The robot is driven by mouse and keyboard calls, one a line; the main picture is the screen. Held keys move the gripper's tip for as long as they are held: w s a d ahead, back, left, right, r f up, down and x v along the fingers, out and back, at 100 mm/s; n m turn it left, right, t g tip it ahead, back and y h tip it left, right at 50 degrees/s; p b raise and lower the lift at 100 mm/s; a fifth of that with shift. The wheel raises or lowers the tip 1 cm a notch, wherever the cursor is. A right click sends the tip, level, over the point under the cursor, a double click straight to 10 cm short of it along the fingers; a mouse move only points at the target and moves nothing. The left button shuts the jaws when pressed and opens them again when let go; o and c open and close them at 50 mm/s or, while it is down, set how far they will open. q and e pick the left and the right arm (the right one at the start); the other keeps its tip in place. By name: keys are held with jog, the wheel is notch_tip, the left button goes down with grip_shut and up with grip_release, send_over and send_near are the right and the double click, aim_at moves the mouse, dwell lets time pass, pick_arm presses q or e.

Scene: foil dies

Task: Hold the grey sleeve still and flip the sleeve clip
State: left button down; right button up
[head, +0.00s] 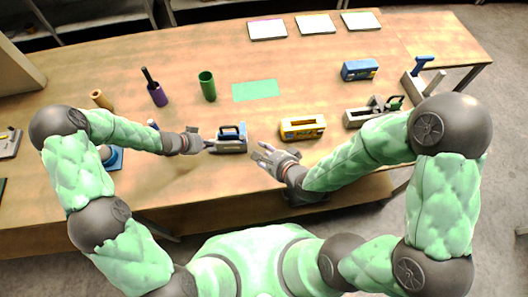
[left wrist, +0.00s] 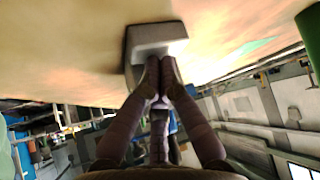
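The grey sleeve (head: 232,149) lies near the table's front edge, with a blue part (head: 232,132) on its top that may be the clip. The sleeve also shows as a pale grey block in the left wrist view (left wrist: 152,38). My left gripper (head: 208,146) is at the sleeve's left end. In the left wrist view its fingers (left wrist: 160,68) are close together over the near end of the sleeve and appear shut on it. The exact contact is partly hidden. My right gripper (head: 260,151) is open and empty, to the right of the sleeve and apart from it.
A yellow block-like holder (head: 302,128) stands right of my right gripper. A grey fixture (head: 372,112) is near my right arm. A blue box (head: 360,70) is farther right.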

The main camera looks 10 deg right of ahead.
pick_arm(q)
jog(key=shift+w+r+p, duration=0.15)
jog(key=shift+r+p, duration=3.35)
jog(key=shift+p, duration=0.35)
pick_arm(e)
notch_tip(320, 180, up, 8)
pick_arm(q)
jog(key=shift+f, duration=0.1)
